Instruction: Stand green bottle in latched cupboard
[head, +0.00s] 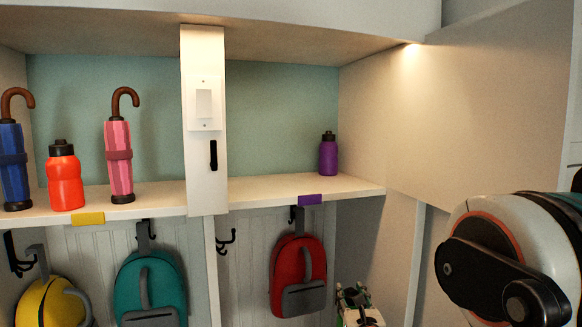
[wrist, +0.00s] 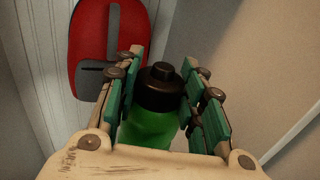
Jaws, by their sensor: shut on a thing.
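A green bottle (wrist: 148,128) with a black cap sits between the jaws of my gripper (wrist: 162,78) in the wrist view. The teal finger pads are shut on it from both sides, and its cap points away from the palm. My gripper also shows at the bottom of the head view (head: 357,303), below shelf height and right of the red backpack. The bottle cannot be made out clearly there. Open shelf compartments (head: 275,197) show in the head view. I cannot tell which part is the latched cupboard.
A purple bottle (head: 328,157) stands on the right shelf. An orange bottle (head: 66,180), a blue umbrella (head: 14,165) and a pink umbrella (head: 118,160) stand on the left shelf. A post (head: 205,170) divides them. A red backpack (head: 299,270) hangs below. The right shelf's left part is bare.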

